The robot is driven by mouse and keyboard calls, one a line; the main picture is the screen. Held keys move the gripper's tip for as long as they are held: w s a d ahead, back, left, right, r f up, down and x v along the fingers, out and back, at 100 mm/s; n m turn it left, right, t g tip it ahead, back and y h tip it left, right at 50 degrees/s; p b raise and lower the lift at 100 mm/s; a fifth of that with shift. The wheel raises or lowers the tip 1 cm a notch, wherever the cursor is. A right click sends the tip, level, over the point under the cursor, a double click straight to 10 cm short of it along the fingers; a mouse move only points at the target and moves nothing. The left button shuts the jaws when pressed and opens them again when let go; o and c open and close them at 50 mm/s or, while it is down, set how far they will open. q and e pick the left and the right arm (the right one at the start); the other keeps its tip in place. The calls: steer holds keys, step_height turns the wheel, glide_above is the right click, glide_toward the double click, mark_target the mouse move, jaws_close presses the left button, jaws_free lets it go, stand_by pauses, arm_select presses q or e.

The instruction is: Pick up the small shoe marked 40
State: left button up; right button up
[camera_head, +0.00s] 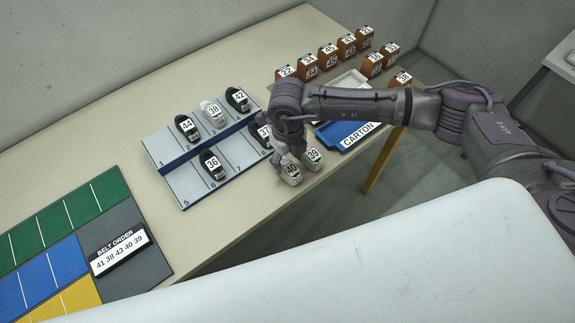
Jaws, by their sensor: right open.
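The small grey-white shoe marked 40 (291,174) stands on the table near its front edge, just right of the numbered rack. My right gripper (283,158) is open, pointing down right at this shoe and hiding part of its far end. I cannot tell whether the fingers touch it. A similar shoe marked 39 (313,158) stands close on its right. My left gripper is not in view.
The numbered rack (186,187) holds shoes marked 44, 38, 42, 36 and a partly hidden one. Several brown numbered boxes (327,55) and a blue carton panel (340,132) lie beyond my arm. A belt order sign (119,249) lies at left.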

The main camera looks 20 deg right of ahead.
steer(key=shift+f, duration=1.45)
steer(key=c, duration=0.9)
steer(key=shift+w+r, duration=0.1)
steer(key=shift+r, duration=0.05)
